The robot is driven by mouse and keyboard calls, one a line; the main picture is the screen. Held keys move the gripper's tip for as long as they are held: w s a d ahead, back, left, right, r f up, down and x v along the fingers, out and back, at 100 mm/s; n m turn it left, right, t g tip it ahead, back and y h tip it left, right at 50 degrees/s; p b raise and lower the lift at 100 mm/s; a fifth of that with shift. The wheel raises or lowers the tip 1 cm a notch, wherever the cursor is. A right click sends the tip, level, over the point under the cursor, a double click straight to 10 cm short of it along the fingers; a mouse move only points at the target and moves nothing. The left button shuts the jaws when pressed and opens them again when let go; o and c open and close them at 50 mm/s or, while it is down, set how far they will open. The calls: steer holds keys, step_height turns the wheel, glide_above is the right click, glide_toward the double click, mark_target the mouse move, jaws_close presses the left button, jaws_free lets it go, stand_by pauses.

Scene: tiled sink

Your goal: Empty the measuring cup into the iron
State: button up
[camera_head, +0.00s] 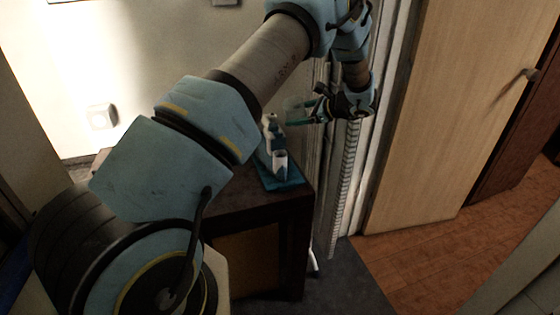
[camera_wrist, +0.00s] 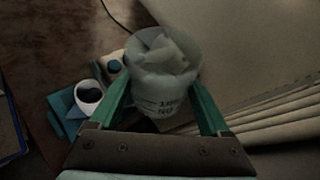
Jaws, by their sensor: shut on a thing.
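A translucent measuring cup (camera_wrist: 163,80) with dark printed marks sits between the green fingers of my gripper (camera_wrist: 162,95) in the wrist view. Pale, crumpled-looking shapes show inside it, but I cannot tell what they are. In the head view, my gripper (camera_head: 302,115) holds the cup (camera_head: 293,106) in the air above the dark cabinet. The iron (camera_head: 278,172), teal and white, rests on the cabinet below and slightly left of the cup. The wrist view shows the iron (camera_wrist: 67,104) at the left, with a round white opening, dark inside. The cup is apart from it.
The dark cabinet (camera_head: 225,205) has clear top space left of the iron, partly hidden by my arm. A ribbed, pale upright surface (camera_head: 337,190) stands close to the right. A wooden door (camera_head: 445,110) is farther right. A thin cord (camera_wrist: 113,15) shows on the cabinet top.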

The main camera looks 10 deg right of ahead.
steer(key=shift+s+a+r+n+h+b, duration=0.1)
steer(key=shift+s+a+n+h+b, duration=0.25)
steer(key=shift+n+b, duration=0.1)
steer(key=shift+s+a+f+t+b, duration=0.1)
steer(key=shift+a+f+t+b, duration=0.2)
steer(key=shift+b, duration=0.45)
steer(key=shift+s+a+f+n+h+b, duration=0.3)
steer(key=shift+n+b, duration=0.25)
steer(key=shift+b, duration=0.4)
steer(key=shift+d+r+t, duration=0.1)
steer(key=shift+r+t, duration=0.2)
steer(key=shift+r, duration=0.1)
steer(key=r+n+t+h+b, duration=0.1)
steer(key=n+b, duration=0.1)
steer(key=shift+r+b, duration=0.1)
steer(key=shift+b, duration=0.3)
steer(key=shift+n+t+h+b, duration=0.3)
steer(key=shift+n+b, duration=0.1)
steer(key=shift+b, duration=0.55)
steer(key=shift+b, duration=0.4)
steer(key=shift+s+f+n+t+b, duration=0.1)
steer(key=shift+f+n+t+b, duration=0.45)
steer(key=shift+b, duration=0.25)
